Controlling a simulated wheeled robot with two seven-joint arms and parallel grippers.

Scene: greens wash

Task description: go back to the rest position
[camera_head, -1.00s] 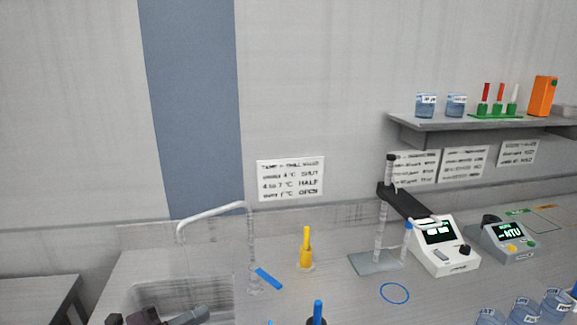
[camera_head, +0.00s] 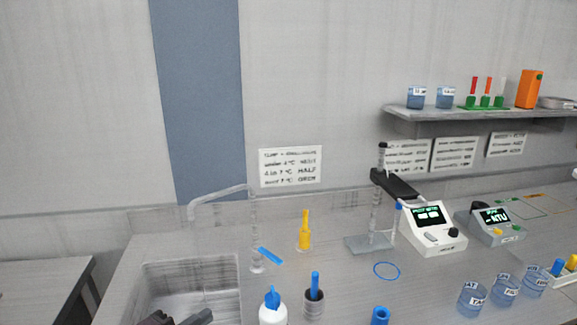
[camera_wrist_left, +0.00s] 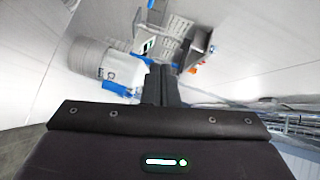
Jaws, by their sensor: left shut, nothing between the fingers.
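My left gripper (camera_head: 185,319) shows only in part at the bottom edge of the head view, in front of the sink (camera_head: 190,262). In the left wrist view its two dark fingers (camera_wrist_left: 161,82) are together with nothing between them. They appear apart from the things around them. My right gripper is not in view.
A white bottle with a blue tip (camera_head: 272,310), a grey holder with a blue stick (camera_head: 314,300) and a yellow bottle (camera_head: 304,235) stand right of the sink. Labelled beakers (camera_head: 472,300) stand at the right. A stand (camera_head: 370,244) and meters (camera_head: 433,230) are farther back.

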